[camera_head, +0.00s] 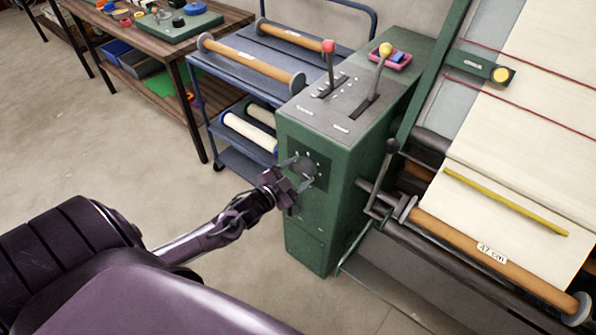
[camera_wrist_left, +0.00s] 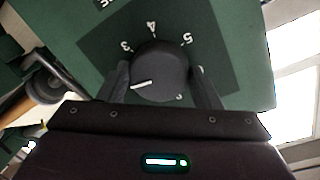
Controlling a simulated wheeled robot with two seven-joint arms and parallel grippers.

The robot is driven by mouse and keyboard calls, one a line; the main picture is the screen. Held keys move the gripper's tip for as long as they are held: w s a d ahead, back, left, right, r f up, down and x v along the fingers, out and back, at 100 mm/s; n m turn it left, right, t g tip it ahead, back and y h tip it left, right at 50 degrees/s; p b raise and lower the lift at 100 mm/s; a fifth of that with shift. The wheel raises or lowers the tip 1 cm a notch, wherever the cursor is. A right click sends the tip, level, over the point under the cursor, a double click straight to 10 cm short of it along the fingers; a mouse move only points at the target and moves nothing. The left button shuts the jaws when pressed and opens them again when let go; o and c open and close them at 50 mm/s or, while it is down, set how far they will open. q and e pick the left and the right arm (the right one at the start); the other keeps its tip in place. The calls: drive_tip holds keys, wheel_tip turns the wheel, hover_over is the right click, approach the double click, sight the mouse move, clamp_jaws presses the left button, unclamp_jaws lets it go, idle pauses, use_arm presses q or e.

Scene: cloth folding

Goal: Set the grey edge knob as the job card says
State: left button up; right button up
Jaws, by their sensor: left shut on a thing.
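The grey edge knob (camera_head: 306,168) is on the dark plate on the front of the green cabinet (camera_head: 304,228). My left gripper (camera_head: 299,176) reaches it from the lower left, its fingers on either side of the knob and shut on it. In the left wrist view the round knob (camera_wrist_left: 160,70) sits between the two fingers. Its white pointer line points left and slightly down, below the 3. The marks 3, 4 and 5 show above the knob; the other marks are partly hidden by the fingers. My right gripper is out of view. I cannot make out a job card.
A red-topped lever (camera_head: 328,47) and a yellow-topped lever (camera_head: 385,50) stand on the cabinet, with a pink tray (camera_head: 404,66) behind. A crank handle (camera_head: 391,148) and a roller labelled 47 cm (camera_head: 460,241) lie to the right. A blue cart (camera_head: 240,75) stands behind; floor at left is free.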

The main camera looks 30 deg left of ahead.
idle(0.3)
use_arm(q)
drive_tip(key=o, duration=1)
drive_tip(key=s+a, duration=0.1)
drive_tip(key=s, duration=0.6)
drive_tip(key=shift+s+r, duration=0.3)
drive_tip(key=shift+s, duration=0.05)
drive_tip(key=shift+a, duration=0.1)
